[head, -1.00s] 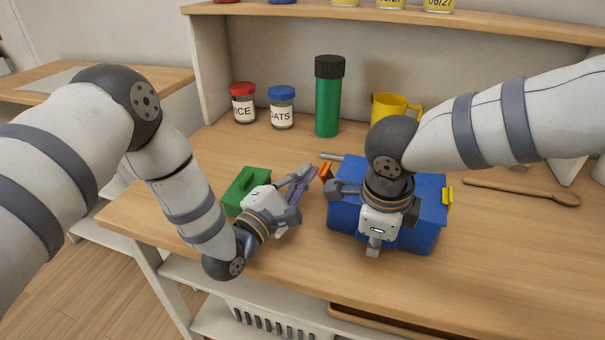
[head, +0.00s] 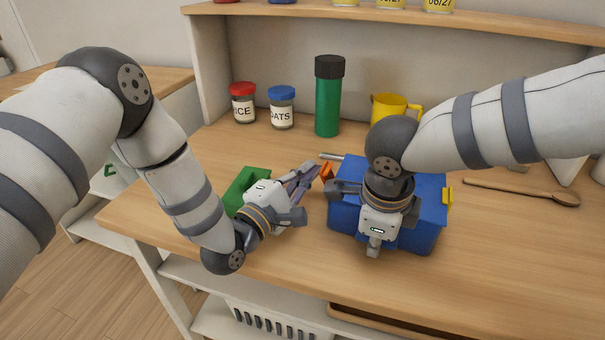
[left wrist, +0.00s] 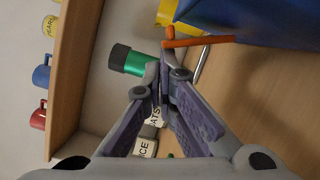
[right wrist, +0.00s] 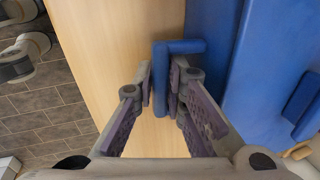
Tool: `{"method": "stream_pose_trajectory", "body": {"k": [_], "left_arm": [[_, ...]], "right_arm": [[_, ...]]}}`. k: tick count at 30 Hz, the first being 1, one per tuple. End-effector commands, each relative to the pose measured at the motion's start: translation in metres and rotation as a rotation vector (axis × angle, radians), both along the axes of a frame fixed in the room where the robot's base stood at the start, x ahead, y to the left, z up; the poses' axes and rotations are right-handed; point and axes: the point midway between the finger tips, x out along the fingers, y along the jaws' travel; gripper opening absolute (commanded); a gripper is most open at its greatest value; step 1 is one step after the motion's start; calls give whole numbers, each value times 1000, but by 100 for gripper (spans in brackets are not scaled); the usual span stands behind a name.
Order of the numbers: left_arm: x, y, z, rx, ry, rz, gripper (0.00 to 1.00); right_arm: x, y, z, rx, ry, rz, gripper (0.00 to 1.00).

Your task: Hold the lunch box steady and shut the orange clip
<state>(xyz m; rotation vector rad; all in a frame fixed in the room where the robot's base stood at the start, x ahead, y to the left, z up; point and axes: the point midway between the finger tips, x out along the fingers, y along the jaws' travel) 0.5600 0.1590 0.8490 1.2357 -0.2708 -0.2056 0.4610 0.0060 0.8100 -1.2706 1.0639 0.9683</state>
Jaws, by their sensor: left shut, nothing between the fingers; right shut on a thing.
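The blue lunch box (head: 425,228) stands on the counter, partly hidden under my right arm. Its orange clip (head: 327,171) sticks out from the left side; in the left wrist view the clip (left wrist: 200,42) stands out from the box wall with a bent end. A yellow clip (head: 447,197) is on the right side. My left gripper (head: 312,168) is shut and empty, its tips just beside the orange clip; I cannot tell if they touch. My right gripper (right wrist: 160,78) is shut on the lunch box's blue handle (right wrist: 180,47) at the front.
A green box (head: 242,185) lies behind my left gripper. Two jars (head: 243,103) (head: 282,108), a green bottle (head: 328,100) and a yellow mug (head: 390,105) stand at the back. A grey rod (head: 331,156) lies behind the clip. A wooden spoon (head: 525,192) lies right.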

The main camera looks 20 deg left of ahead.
Motion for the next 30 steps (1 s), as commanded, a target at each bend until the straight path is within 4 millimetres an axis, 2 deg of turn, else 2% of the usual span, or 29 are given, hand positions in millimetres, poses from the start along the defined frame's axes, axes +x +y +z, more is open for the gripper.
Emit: {"method": "stream_pose_trajectory", "body": {"k": [12,30], "left_arm": [[-1,-11,12,204,-15,3,0],[-2,-18,16,219,-16,3,0]], "right_arm": [[1,0,1,1,-3,0,0],[1,0,1,1,-3,0,0]]}}
